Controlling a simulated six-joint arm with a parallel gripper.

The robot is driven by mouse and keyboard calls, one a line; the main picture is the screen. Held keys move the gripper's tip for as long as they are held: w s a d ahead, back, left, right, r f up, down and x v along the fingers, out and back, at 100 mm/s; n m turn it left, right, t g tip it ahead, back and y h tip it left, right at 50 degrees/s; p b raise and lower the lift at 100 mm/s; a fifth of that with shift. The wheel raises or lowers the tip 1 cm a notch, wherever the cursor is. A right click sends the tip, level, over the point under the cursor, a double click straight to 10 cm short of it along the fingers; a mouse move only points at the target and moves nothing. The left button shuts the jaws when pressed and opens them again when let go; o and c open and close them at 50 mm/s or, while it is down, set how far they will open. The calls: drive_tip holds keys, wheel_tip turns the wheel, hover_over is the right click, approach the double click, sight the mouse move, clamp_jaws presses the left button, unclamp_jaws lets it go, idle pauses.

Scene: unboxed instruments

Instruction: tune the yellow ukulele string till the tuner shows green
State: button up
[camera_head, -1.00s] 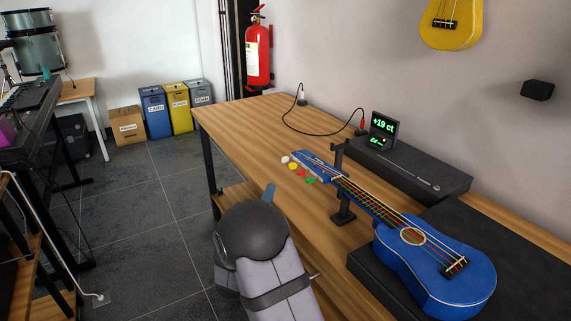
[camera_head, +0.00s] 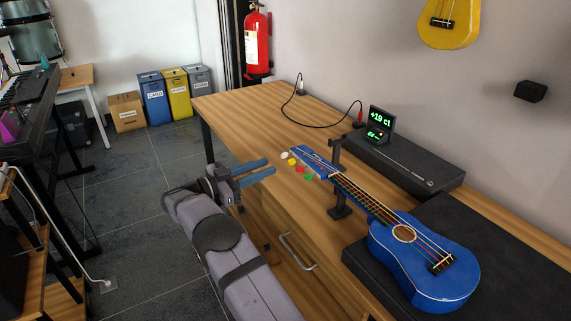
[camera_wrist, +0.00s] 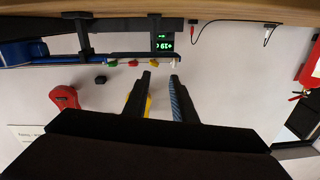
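The blue ukulele (camera_head: 420,262) lies at the right of the bench, its neck in a black stand (camera_head: 338,180) and its headstock (camera_head: 312,161) pointing back left. Along the headstock's near side sit white, yellow (camera_head: 291,161), red and green tuning pegs. The yellow peg (camera_wrist: 153,62) also shows in the wrist view, between the red and white ones. The tuner (camera_head: 380,122) reads +19 ct in green. My gripper (camera_head: 271,165) is open and empty, just left of the pegs. In the wrist view its fingers (camera_wrist: 160,75) lie apart, pointing towards the yellow and white pegs, with no visible contact.
A black flat box (camera_head: 405,162) stands behind the headstock. A cable (camera_head: 310,130) runs across the bench towards the back. The bench (camera_head: 240,112) is bare at its far left end. A yellow ukulele (camera_head: 448,22) hangs on the wall.

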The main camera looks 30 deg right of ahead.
sight(289, 163)
drive_tip(key=shift+s+f+m+g, duration=0.15)
drive_tip(key=shift+s+m, duration=0.1)
drive_tip(key=shift+m, duration=0.65)
drive_tip(key=shift+s+f+m+g, duration=0.15)
drive_tip(key=shift+s+m, duration=0.1)
drive_tip(key=shift+m, duration=0.65)
drive_tip(key=shift+d, duration=0.1)
drive_tip(key=shift+d+p, duration=0.3)
drive_tip(key=shift+d, duration=3.3)
drive_tip(key=shift+c, duration=0.7)
clamp_jaws()
